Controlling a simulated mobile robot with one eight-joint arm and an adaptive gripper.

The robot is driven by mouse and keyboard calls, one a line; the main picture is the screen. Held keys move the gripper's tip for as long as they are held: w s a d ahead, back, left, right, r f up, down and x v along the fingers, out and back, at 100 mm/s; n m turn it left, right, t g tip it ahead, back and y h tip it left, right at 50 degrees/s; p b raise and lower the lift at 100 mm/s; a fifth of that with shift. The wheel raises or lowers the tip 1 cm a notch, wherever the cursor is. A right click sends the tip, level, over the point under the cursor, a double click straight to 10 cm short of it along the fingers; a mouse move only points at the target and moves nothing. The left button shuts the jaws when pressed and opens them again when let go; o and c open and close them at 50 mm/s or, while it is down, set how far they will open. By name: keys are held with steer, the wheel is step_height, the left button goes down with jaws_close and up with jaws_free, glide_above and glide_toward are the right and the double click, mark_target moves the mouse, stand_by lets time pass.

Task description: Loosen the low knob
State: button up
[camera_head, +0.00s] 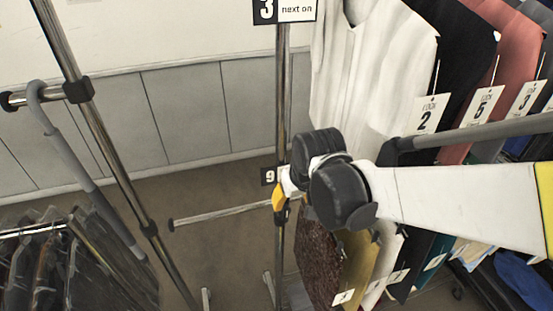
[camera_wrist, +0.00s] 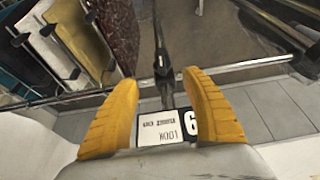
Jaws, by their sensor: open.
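A slim upright metal post (camera_head: 282,95) carries a "9" tag (camera_head: 268,177) low down. My gripper (camera_head: 281,194) is at the post beside this tag, yellow fingers partly hidden by my wrist. In the wrist view my gripper (camera_wrist: 160,80) is open and empty, one yellow finger on each side. A small black fitting (camera_wrist: 162,66) on the dark post shows between and just beyond the fingertips; it looks like the low knob. I cannot tell whether the fingers touch it. The "9" tag (camera_wrist: 189,123) shows upside down between the fingers. The head view does not show the knob clearly.
Numbered garments hang at the right, including a white shirt (camera_head: 370,75), with a lower row (camera_head: 355,265) close beside my gripper. Another rack of dark garments (camera_head: 75,260) stands at the left. A thin horizontal bar (camera_head: 222,214) lies left of the post. Bare floor (camera_head: 200,250) shows between.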

mark_target(287, 209)
steer(key=b+x, duration=0.2)
steer(key=x, duration=0.9)
steer(key=shift+a, duration=0.2)
steer(key=shift+r, duration=0.1)
steer(key=c, duration=1.1)
